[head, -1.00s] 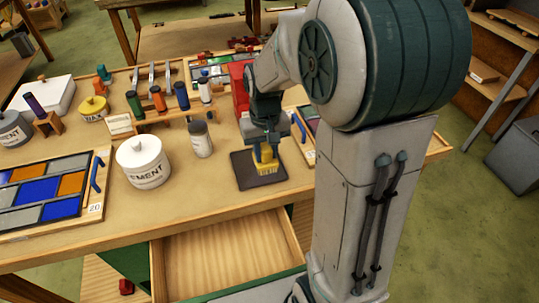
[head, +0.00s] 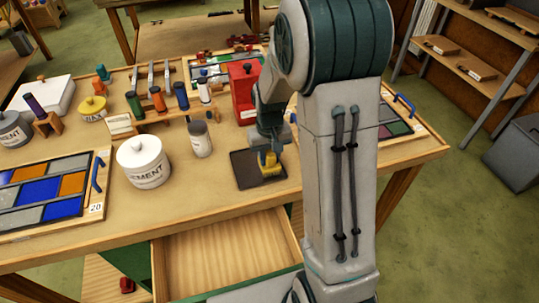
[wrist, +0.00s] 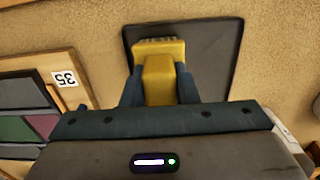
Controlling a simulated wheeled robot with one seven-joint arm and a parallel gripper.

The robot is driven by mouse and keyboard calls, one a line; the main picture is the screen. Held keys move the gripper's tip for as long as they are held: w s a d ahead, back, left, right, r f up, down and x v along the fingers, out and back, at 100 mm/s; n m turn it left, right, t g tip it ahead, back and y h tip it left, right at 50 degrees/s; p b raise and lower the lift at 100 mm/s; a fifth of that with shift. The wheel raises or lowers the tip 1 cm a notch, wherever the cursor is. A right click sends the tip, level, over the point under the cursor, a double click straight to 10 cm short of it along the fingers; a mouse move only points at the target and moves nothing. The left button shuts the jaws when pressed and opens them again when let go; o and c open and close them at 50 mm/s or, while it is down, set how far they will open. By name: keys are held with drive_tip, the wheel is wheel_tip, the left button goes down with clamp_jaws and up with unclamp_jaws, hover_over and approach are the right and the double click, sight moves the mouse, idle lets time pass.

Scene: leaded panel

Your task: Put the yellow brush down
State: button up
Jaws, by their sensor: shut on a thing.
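The yellow brush (head: 271,167) is between the fingers of my gripper (head: 266,157), over the dark square mat (head: 246,172) on the bench. In the wrist view the brush (wrist: 159,75) points away from the palm, its bristle end over the dark mat (wrist: 200,45). My gripper (wrist: 159,90) is shut on the brush. I cannot tell whether the bristles touch the mat.
A white cement jar (head: 143,163) and a grey-lidded jar (head: 200,139) stand left of the mat. A red box (head: 243,92) is behind. A panel marked 35 (wrist: 35,110) lies nearby. An open drawer (head: 228,255) juts out in front.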

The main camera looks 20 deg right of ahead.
drive_tip(key=shift+f, duration=0.25)
drive_tip(key=o, duration=0.9)
drive_tip(key=shift+r, duration=0.1)
wheel_tip(320, 180, up, 12)
drive_tip(key=shift+f, duration=0.1)
drive_tip(key=shift+s+a+r+t, duration=0.4)
drive_tip(key=shift+s+r+t, duration=0.1)
drive_tip(key=shift+s, duration=2.55)
drive_tip(key=shift+s+a+r+t, duration=0.4)
drive_tip(key=shift+s+r+t, duration=0.15)
drive_tip(key=shift+s, duration=2.5)
drive_tip(key=shift+s+a+r+t, duration=0.4)
drive_tip(key=shift+s+r+t, duration=0.1)
drive_tip(key=shift+s, duration=2.55)
